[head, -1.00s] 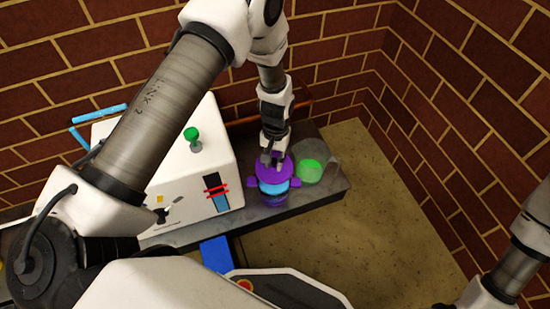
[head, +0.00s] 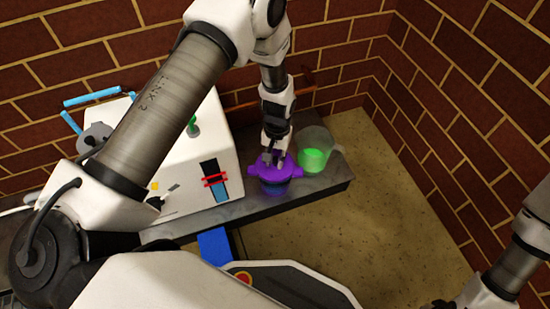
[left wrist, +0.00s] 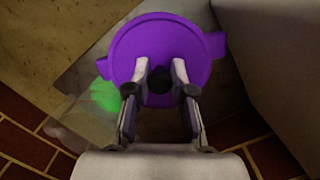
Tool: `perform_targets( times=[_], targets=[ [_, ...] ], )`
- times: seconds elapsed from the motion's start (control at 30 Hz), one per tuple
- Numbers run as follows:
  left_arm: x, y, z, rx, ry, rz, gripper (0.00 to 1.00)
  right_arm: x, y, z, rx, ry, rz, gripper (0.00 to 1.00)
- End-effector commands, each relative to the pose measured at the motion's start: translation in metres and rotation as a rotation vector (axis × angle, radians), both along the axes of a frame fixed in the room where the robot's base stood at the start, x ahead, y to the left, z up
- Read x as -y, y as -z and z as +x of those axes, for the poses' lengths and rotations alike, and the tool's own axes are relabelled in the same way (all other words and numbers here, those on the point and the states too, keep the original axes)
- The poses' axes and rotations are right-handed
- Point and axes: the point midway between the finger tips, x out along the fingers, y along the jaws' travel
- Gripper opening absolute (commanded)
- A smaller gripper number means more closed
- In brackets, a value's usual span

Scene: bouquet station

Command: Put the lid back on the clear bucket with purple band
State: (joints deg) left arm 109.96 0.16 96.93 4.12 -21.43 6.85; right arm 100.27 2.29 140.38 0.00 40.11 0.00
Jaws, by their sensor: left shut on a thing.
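The purple lid (head: 275,168) is a round disc in the head view, seated at or just over the rim of the bucket with purple band (head: 273,187). In the left wrist view the lid (left wrist: 180,35) fills the upper middle and hides the bucket beneath, with purple tabs sticking out on both sides. My left gripper (head: 272,160) points straight down above the lid. In the wrist view its fingers (left wrist: 161,76) are shut on the lid's dark knob (left wrist: 160,83). I cannot tell whether a thin gap is left at the rim.
A clear container with green contents (head: 315,155) stands right of the bucket on the dark bench (head: 330,182). A white box-shaped machine (head: 222,150) stands close on the left. A brick wall (head: 345,55) is behind.

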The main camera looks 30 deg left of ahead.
Motion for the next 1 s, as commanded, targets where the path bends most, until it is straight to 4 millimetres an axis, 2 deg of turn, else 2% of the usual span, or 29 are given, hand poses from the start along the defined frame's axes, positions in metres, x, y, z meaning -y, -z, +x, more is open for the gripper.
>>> perform_targets(
  times=[1.0],
  targets=[
    [0.0003, -0.0008, -0.0009, 0.000, 0.000, 0.000, 0.00, 0.0000, -0.0083, 0.0000, 0.000, 0.000, 0.000, 0.00]
  ],
)
